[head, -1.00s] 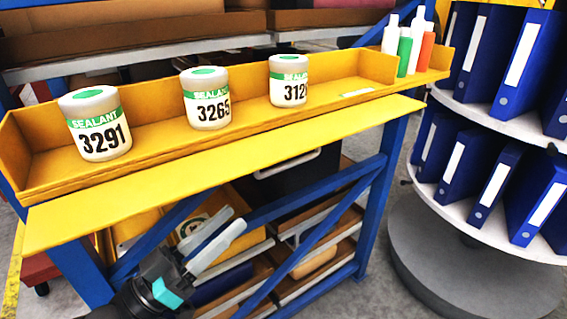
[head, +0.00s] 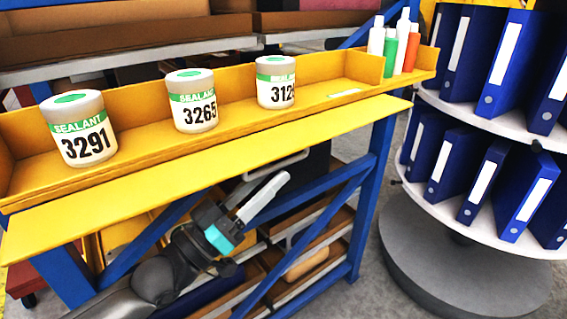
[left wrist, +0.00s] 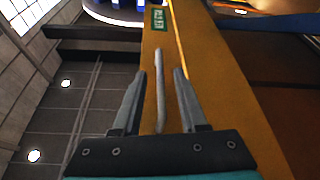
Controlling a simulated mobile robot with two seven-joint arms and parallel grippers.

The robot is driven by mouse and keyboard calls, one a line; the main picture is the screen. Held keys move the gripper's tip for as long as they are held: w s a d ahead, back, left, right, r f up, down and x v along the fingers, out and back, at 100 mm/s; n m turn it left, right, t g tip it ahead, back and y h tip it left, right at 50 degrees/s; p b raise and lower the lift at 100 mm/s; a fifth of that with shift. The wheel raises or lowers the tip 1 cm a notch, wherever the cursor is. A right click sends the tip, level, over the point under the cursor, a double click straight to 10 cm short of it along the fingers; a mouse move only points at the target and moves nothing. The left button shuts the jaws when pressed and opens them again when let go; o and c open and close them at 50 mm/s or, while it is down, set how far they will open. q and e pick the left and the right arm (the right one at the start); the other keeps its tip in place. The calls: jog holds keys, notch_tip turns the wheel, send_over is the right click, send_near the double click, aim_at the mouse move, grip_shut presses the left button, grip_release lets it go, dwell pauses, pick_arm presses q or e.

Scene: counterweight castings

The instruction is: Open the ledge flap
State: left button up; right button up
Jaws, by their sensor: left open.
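The yellow ledge flap (head: 200,180) runs along the front of the yellow ledge, below its lip, with its long free edge toward me. A pale bar handle (head: 277,164) shows just under that edge. My left gripper (head: 281,179) is open and empty, below the flap and close to the handle. In the left wrist view the gripper (left wrist: 160,72) has the grey handle (left wrist: 160,95) between its fingers in the picture, against the yellow panel (left wrist: 207,70). I cannot tell whether the fingers reach around it. My right gripper is not in view.
Three sealant jars, 3291 (head: 78,128), 3265 (head: 192,100) and 3129 (head: 276,82), stand on the ledge (head: 140,125). Several bottles (head: 403,45) stand at its right end. Blue frame braces (head: 320,205) and shelves lie below. A round rack of blue binders (head: 480,130) stands right.

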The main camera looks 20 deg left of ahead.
aim_at(284, 165)
pick_arm(q)
jog(key=shift+x, duration=2)
grip_shut()
